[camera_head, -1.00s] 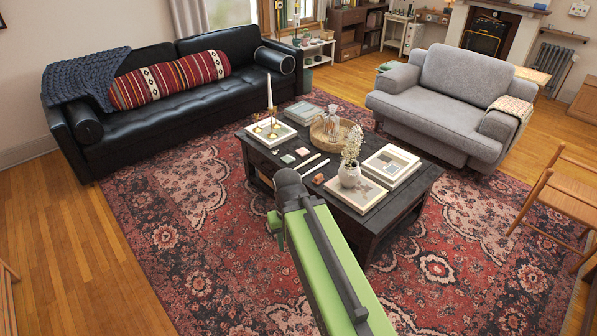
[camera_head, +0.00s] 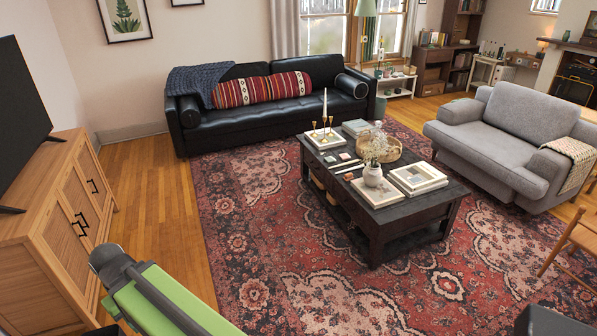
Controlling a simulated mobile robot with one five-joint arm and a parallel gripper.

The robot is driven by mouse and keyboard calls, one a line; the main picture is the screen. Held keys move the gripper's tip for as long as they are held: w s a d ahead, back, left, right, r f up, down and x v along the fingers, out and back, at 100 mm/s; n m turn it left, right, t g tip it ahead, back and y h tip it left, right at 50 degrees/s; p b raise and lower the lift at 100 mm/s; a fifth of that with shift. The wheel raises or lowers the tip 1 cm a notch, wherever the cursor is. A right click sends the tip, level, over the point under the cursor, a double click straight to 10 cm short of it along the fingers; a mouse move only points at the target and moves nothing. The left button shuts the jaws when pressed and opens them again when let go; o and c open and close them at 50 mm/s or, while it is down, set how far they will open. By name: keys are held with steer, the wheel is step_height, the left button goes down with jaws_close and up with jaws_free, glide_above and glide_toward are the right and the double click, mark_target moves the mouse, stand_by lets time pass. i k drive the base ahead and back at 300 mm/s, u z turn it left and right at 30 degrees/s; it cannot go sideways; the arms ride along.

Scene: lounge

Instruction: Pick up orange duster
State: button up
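I cannot surely make out an orange duster. A tiny orange-brown item (camera_head: 349,176) lies on the left part of the dark coffee table (camera_head: 440,193), near pale sticks, too small to identify. My green arm (camera_head: 165,300) with its dark rounded joint shows at the lower left, well apart from the table. My gripper's fingers do not show, so what they hold cannot be seen.
Books (camera_head: 418,178), a white vase (camera_head: 372,176) and gold candle holders (camera_head: 324,131) stand on the table. A wooden cabinet (camera_head: 62,215) is close on the left. A black sofa (camera_head: 262,122) and grey armchair (camera_head: 505,140) stand beyond. The rug (camera_head: 300,270) in front is clear.

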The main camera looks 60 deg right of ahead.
mark_target(348, 177)
steer(key=z, duration=0.35)
steer(key=i, duration=1.05)
steer(key=z, duration=0.55)
steer(key=i, duration=2.15)
steer(key=z, duration=1.55)
steer(key=i, duration=1.6)
steer(key=z, duration=1.15)
steer(key=k, duration=0.75)
steer(key=z, duration=0.2)
steer(key=i, duration=0.75)
steer(key=u, duration=0.25)
steer(key=k, duration=0.75)
